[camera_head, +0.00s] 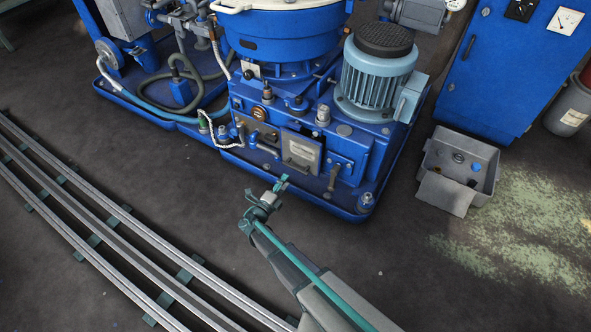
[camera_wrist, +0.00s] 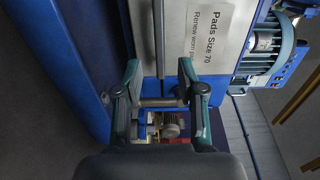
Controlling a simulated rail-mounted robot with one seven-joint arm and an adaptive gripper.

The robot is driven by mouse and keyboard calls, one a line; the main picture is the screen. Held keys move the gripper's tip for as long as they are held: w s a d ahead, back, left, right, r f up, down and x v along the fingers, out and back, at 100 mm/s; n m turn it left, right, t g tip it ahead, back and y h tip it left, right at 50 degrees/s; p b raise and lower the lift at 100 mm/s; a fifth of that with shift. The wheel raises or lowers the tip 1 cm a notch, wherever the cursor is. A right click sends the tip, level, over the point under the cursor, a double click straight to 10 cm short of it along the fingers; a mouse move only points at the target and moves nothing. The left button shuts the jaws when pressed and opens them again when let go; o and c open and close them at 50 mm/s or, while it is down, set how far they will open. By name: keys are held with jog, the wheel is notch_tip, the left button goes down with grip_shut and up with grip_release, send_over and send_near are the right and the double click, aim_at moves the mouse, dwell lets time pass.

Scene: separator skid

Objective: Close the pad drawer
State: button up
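The pad drawer (camera_head: 301,152) is in the front of the blue skid in the head view. Its pale label, reading "Pads Size 70", shows large in the wrist view (camera_wrist: 212,40). A long grey handle bar (camera_wrist: 159,35) runs beside the label. I cannot tell from the head view how far the drawer stands out. My gripper (camera_head: 282,183) is just in front of and below the drawer. In the wrist view its two fingers (camera_wrist: 160,68) are spread apart, with the handle bar lying beyond and between them. No grip on it shows, and contact is unclear.
A blue-grey motor (camera_head: 377,78) stands above right of the drawer. A white-sleeved hose (camera_head: 222,137) and fittings lie to the left. A grey open box (camera_head: 462,168) is on the floor at right. Rails (camera_head: 100,220) cross the left floor. Floor before the skid is clear.

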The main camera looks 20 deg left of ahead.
aim_at(295, 167)
jog(key=b+x, duration=0.2)
jog(key=x, duration=0.7)
jog(key=shift+b, duration=0.3)
jog(key=shift+s, duration=0.1)
grip_shut()
